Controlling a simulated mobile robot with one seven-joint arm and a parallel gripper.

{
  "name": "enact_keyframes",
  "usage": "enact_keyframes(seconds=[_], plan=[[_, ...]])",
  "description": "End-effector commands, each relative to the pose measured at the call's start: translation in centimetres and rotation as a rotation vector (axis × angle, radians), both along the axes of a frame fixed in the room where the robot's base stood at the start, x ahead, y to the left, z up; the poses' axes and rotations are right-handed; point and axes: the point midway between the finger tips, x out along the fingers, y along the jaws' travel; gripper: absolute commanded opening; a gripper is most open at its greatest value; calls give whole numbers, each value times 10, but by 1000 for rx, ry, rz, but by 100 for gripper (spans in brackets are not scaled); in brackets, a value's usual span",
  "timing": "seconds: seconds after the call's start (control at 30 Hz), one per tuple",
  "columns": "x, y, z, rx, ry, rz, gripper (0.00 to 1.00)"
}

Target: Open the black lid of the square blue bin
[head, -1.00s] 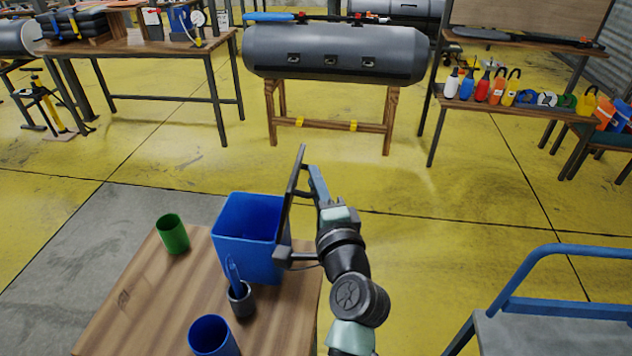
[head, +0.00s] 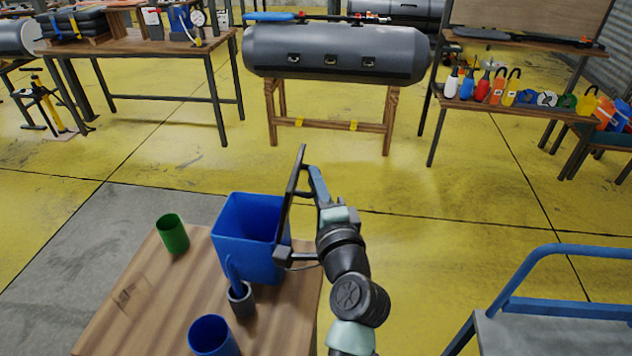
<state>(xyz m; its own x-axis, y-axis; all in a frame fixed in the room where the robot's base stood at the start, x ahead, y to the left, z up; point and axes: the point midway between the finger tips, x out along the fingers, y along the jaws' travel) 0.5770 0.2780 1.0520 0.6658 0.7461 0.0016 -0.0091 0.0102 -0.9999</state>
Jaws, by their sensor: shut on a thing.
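The square blue bin (head: 247,255) stands on the small wooden table with its top open. Its black lid (head: 294,192) stands upright, close to vertical, along the bin's right side, seen nearly edge-on. My gripper (head: 311,184) is at the right of the lid and shut on it. The fingertips are partly hidden, so the exact place of the grip is unclear.
On the wooden table (head: 150,300) are a green cup (head: 172,234), a small dark cup (head: 241,300) with a blue item (head: 234,273), and a blue cup (head: 212,338). A blue-railed cart (head: 560,330) stands at right.

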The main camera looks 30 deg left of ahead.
Motion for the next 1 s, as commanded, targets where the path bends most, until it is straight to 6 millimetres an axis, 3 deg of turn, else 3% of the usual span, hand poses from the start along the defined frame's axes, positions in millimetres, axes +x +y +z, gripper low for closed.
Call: enact_keyframes(seconds=[0.53,0.77,1.0], plan=[[-1,1,1,-10,-1,1,0],[-8,14,12,-133,-58,4,0],[-11,21,11,-202,-92,3,0]])
